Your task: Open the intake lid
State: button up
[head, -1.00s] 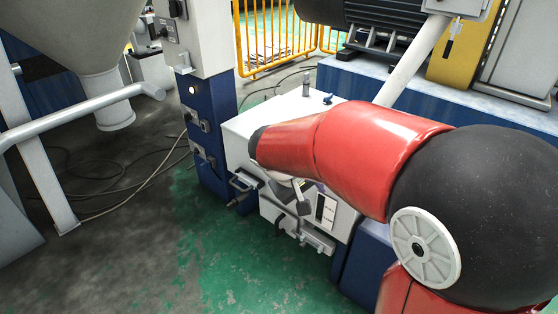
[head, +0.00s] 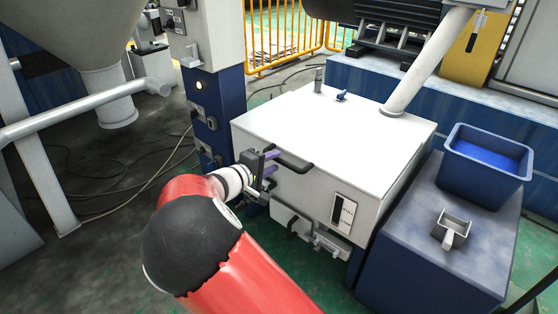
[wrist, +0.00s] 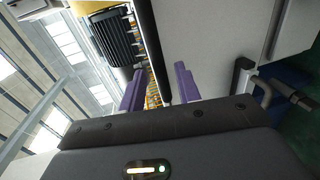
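The intake lid (head: 335,125) is the flat white top of a white box, lying closed. A black bar handle (head: 294,163) sticks out along its front edge near the left corner. My gripper (head: 268,168) is at the left end of this handle, its fingers pointing toward it. In the wrist view, the two purple fingers of my gripper (wrist: 159,88) are apart. A dark bar (wrist: 153,55), which looks like the handle, runs between them along the white panel. I cannot tell whether the fingers touch it.
A blue column (head: 217,112) stands close to the left of the box. A grey pipe (head: 428,65) rises beside the lid's back right corner. A blue bin (head: 487,185) and a small metal scoop (head: 452,232) sit on a blue block at right. Latch hardware (head: 318,240) is below.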

aim_at(276, 160)
jog(key=shift+x, duration=1.5)
grip_shut()
